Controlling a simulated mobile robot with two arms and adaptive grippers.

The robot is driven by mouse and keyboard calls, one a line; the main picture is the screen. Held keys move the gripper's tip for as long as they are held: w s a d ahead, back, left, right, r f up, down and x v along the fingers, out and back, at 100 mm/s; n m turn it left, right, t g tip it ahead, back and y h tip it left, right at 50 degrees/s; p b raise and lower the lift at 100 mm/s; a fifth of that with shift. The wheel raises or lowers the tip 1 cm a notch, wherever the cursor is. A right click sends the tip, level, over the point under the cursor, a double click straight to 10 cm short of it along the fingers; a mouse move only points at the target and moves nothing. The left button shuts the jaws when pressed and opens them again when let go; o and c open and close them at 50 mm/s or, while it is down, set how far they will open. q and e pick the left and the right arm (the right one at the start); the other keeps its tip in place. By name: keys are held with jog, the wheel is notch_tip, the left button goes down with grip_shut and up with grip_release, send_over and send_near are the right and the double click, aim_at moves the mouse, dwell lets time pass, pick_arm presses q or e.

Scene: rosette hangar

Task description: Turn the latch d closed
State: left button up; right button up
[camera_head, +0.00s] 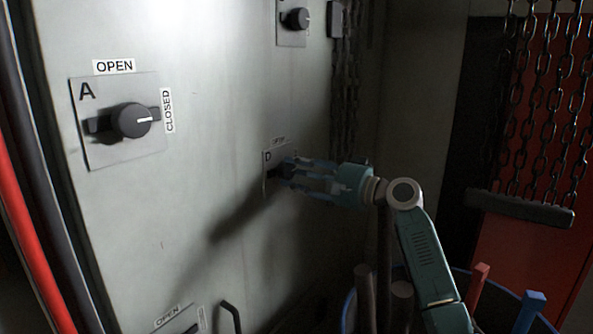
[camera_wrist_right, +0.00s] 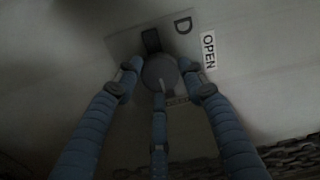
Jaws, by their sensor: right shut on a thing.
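Latch D (camera_head: 268,177) is a dark round knob on a light square plate marked D, on the pale metal panel. In the head view my right gripper (camera_head: 290,172) covers most of it. The right wrist view shows the round knob (camera_wrist_right: 160,72) with a pale pointer line, a dark tab on its far side and an OPEN label beside the plate. My right gripper (camera_wrist_right: 160,82) is shut on the knob, with blue fingers around it. A second label near the knob is partly hidden by a finger. My left gripper is not in view.
Latch A (camera_head: 132,121), with its pointer toward CLOSED, is on the panel at left. Another latch (camera_head: 296,19) is above. Chains (camera_head: 545,110) hang at right before a red surface. A round container (camera_head: 500,290) with coloured handles stands at lower right.

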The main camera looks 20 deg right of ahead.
jog(key=shift+d+r, duration=0.3)
jog(key=shift+r, duration=0.15)
jog(key=o, duration=1.2)
jog(key=shift+w, duration=0.1)
jog(key=shift+c, duration=0.2)
jog(key=shift+d+f, duration=0.1)
jog(key=shift+f, duration=0.2)
jog(key=shift+s+d, duration=0.25)
jog(key=shift+s, duration=0.15)
jog(key=v, duration=1.1)
jog(key=shift+d, duration=0.1)
